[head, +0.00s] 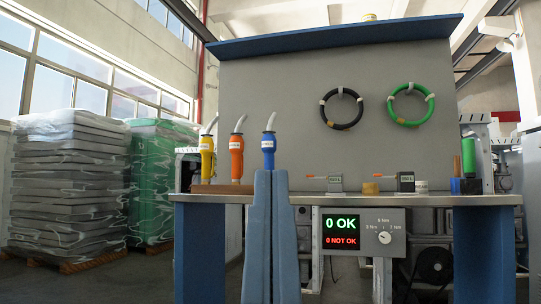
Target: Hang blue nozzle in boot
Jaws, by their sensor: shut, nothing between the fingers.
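The blue nozzle (268,147) stands upright with its pale spout pointing up, at the right end of a row of nozzles. Its lower end is hidden behind my gripper, so I cannot tell what it rests in. My gripper (272,174) is seen as two blue-grey fingers, close together and shut, rising from the bottom edge in front of the bench. Its tips appear just below the visible part of the blue nozzle. I cannot tell the depth gap between them. No boot can be made out clearly.
A yellow nozzle (206,157) and an orange nozzle (236,155) stand to the left on a brown block (221,189). The bench top (350,200) also carries small gauges (405,182) and a green cylinder (468,157). A display box (365,232) hangs below its front edge.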

